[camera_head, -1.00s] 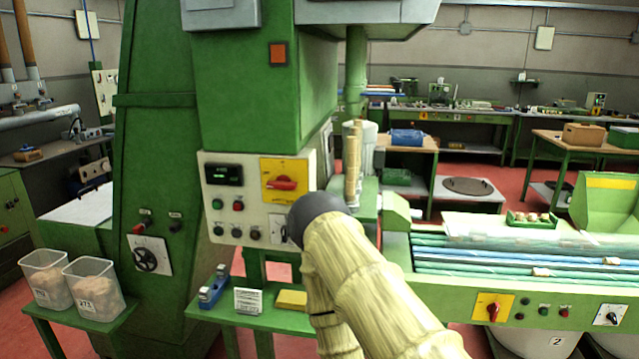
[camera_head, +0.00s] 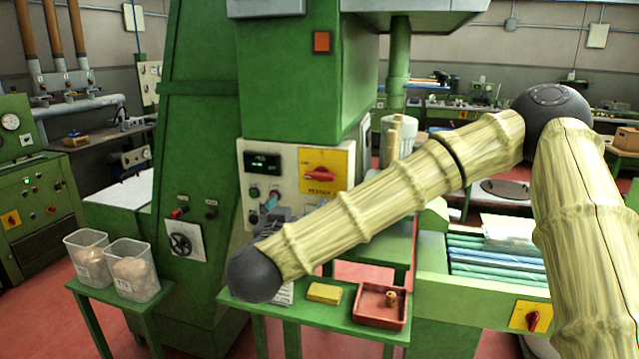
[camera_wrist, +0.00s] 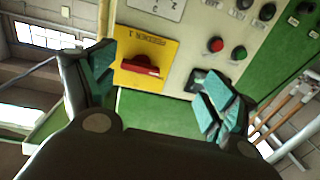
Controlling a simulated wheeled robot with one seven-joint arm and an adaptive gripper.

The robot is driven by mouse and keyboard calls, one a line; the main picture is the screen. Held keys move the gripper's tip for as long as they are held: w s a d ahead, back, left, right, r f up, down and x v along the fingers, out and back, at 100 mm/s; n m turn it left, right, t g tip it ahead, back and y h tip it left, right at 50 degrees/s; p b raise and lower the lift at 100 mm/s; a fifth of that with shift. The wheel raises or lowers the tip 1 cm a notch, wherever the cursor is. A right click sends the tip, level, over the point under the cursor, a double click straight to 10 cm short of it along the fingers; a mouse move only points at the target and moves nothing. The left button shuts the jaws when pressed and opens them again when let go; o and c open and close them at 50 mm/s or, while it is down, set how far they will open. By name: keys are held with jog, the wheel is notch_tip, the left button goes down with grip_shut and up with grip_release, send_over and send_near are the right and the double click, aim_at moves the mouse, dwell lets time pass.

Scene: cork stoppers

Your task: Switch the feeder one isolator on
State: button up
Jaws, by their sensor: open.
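The feeder one isolator is a red rotary handle (camera_head: 322,174) on a yellow plate (camera_head: 338,158), on the pale control panel of the green machine. Its handle lies roughly level across the plate. In the wrist view the plate (camera_wrist: 160,47) reads "FEEDER 1" upside down, and the red handle (camera_wrist: 140,66) shows between the finger pads, apart from them. My gripper (camera_wrist: 158,88) is open and empty, with teal pads facing the panel. In the head view my gripper (camera_head: 268,207) is at the panel's lower left, left of and below the isolator, partly hidden by my arm.
The panel has a display (camera_head: 263,162) and push buttons left of the isolator. Other yellow isolators show on the right-hand bench (camera_head: 528,316) and the far-left cabinet (camera_head: 12,220). Below is a green shelf with a yellow block (camera_head: 325,292) and a red tray (camera_head: 358,312).

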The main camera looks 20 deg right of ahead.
jog(key=m+h, duration=0.1)
send_near(318, 177)
jog(key=shift+p+x, duration=2)
jog(key=shift+x, duration=3.45)
jog(key=c, duration=1)
